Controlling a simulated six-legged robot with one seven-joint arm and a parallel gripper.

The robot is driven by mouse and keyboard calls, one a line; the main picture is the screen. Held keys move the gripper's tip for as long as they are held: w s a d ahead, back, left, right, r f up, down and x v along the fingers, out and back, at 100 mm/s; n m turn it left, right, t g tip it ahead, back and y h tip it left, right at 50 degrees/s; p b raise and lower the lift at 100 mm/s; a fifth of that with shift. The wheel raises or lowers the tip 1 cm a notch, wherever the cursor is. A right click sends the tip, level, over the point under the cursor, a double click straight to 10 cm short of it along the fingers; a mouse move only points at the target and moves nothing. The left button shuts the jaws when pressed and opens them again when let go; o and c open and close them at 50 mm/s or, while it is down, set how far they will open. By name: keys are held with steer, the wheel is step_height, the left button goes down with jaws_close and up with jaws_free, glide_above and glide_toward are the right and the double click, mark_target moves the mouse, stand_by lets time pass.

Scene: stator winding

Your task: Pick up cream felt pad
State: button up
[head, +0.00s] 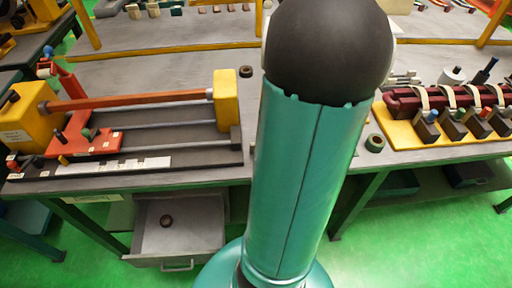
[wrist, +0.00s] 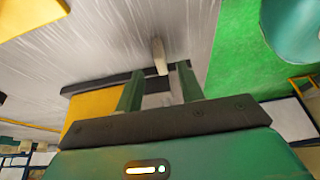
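No piece in the head view can be clearly told as the cream felt pad; my arm hides the middle of that view. In the wrist view a small pale cream, narrow piece (wrist: 159,56) shows just beyond my fingertips, against the grey surface. It may be the pad, but I cannot tell for certain. My gripper (wrist: 158,80) shows two green fingers standing apart, with nothing seen held between them. The pale piece lies ahead of the gap, and I cannot tell whether it touches a finger. My gripper is out of sight in the head view.
A yellow-ended winding fixture (head: 228,100) with a red carriage (head: 88,135) stands left on the grey bench. A yellow board (head: 405,135) with a dark red coil row (head: 440,98) is at right. Dark rings (head: 374,142) lie on the bench. An open drawer (head: 190,245) juts out below.

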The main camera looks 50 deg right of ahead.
steer(key=x, duration=0.5)
steer(key=shift+w+a, duration=0.2)
steer(key=shift+a, duration=0.05)
steer(key=shift+c, duration=0.2)
jaws_close()
